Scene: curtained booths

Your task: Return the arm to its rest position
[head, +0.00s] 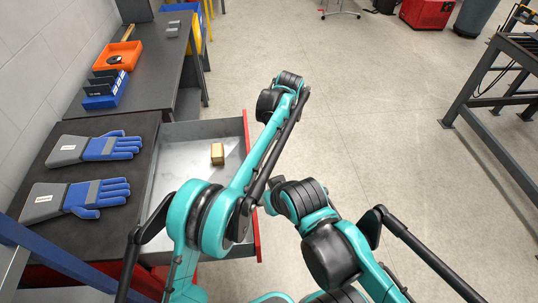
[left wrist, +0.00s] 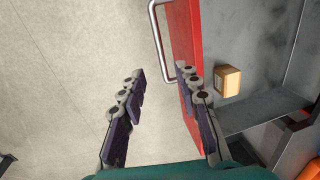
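My left arm (head: 268,140) reaches up and forward across the middle of the head view, over the floor just right of an open drawer. My left gripper (left wrist: 160,74) shows in the left wrist view. Its fingers are spread apart with nothing between them. It hangs close to the drawer's red front (left wrist: 185,35) and metal handle (left wrist: 157,42); I cannot tell whether it touches them. In the head view the left fingers are hidden. My right arm (head: 330,250) is folded low at the bottom centre; its gripper is not visible.
The open grey drawer (head: 182,170) holds a small cardboard box (head: 217,154). Blue-and-grey gloves (head: 90,148) lie on the dark worktop left of it. A bench behind carries an orange tray (head: 117,56) and blue bins (head: 103,88). A metal-frame table (head: 500,150) stands right. Floor between is clear.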

